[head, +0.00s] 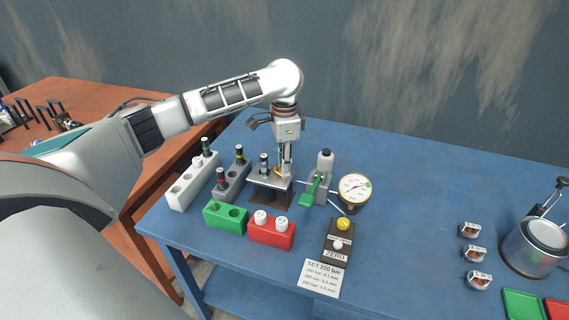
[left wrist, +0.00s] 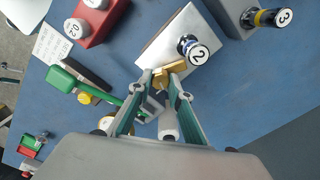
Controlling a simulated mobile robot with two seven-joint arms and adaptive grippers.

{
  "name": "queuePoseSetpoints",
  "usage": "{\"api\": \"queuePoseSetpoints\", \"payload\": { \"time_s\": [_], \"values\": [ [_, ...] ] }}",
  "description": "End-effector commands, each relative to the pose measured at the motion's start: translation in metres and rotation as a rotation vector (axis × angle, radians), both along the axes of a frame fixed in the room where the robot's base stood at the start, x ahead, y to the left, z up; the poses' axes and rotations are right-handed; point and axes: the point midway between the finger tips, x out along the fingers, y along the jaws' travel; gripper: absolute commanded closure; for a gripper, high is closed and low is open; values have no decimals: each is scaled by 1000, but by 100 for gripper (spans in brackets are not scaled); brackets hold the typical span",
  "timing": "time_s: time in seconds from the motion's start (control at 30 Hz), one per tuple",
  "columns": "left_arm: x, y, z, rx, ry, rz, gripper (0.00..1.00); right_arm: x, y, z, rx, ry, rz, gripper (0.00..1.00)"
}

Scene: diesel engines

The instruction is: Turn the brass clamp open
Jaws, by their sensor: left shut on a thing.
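The brass clamp (left wrist: 168,75) is on a grey metal stand, seen from above in the left wrist view. It also shows small in the head view (head: 278,172), beneath my gripper. My left gripper (left wrist: 166,92) points down with its fingertips at either side of the brass clamp, shut on it. In the head view my left gripper (head: 285,165) stands over the right part of the stand (head: 272,194). An injector marked 2 (left wrist: 193,50) stands upright in the stand beside the clamp; it also shows in the head view (head: 263,163). My right gripper is not in view.
A green-handled pump (head: 311,190) and a pressure gauge (head: 354,188) stand close to the right of the stand. White, grey, green (head: 225,216) and red (head: 271,232) holders surround its left and front. Blue table space is free right of the gauge.

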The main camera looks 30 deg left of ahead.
Motion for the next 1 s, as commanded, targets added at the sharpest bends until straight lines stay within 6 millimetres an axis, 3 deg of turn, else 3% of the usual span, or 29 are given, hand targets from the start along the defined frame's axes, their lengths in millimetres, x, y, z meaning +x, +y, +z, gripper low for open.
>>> {"api": "queuePoseSetpoints", "payload": {
  "time_s": [1.0],
  "values": [
    [-1,0,0,1,1,-937,100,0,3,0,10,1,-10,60]
  ]
}}
